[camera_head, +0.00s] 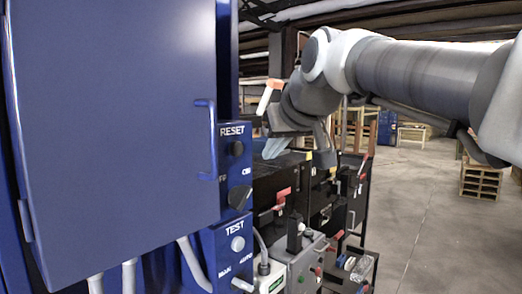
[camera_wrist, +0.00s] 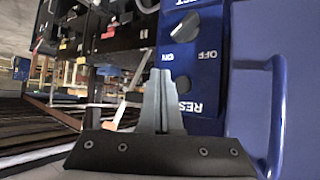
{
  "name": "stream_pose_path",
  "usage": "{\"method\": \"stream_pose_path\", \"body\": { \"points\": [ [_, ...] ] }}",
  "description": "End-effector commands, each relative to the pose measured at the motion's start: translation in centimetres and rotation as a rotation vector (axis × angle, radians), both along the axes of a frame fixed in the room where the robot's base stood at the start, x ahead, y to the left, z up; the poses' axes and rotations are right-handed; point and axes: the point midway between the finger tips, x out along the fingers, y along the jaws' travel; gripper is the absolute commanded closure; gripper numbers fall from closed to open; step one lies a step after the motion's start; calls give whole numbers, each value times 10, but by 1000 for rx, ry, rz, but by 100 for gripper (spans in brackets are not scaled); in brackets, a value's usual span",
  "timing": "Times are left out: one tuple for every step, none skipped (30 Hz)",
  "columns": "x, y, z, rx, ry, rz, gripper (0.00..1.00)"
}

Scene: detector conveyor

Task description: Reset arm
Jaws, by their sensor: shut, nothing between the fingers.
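My arm reaches in from the right in the head view, and my gripper (camera_head: 270,149) hangs just right of the blue control panel. In the wrist view, which is upside down, the two grey fingers of my gripper (camera_wrist: 160,74) are together with nothing between them. The round dark button under the RESET label (camera_head: 237,148) is on the panel's upper part; in the wrist view, the RESET button (camera_wrist: 183,84) is beside the fingers. I cannot tell whether they touch it. A dark ON/OFF knob (camera_head: 240,195) sits below it.
A blue cabinet door (camera_head: 110,130) with a bar handle (camera_head: 207,140) fills the left. Lower on the panel are a TEST button (camera_head: 237,243) and a MAN/AUTO knob (camera_head: 242,285). Black machinery (camera_head: 280,182) stands below my gripper. Open floor (camera_head: 430,230) and wooden pallets (camera_head: 481,182) lie right.

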Motion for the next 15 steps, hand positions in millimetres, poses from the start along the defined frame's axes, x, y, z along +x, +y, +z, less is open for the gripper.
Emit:
{"method": "stream_pose_path", "body": {
  "points": [
    [0,0,0,0,0,0,100],
    [0,0,0,0,0,0,100],
    [0,0,0,0,0,0,100],
    [0,0,0,0,0,0,100],
    [-1,-1,-1,0,1,-1,100],
    [-2,-2,-3,0,5,-5,100],
    [-4,-5,-5,-1,10,-8,100],
    [-7,-8,-9,-2,18,-15,100],
    [-13,-14,-16,-3,31,-25,100],
    [-19,-19,-23,-5,45,-35,100],
    [-26,-25,-30,-6,59,-47,100],
    [-36,-34,-43,-10,82,-66,100],
    [-45,-41,-53,-12,102,-81,100],
    [-54,-48,-65,-15,122,-95,100],
    [-68,-57,-81,-17,150,-117,100]
  ]
}}
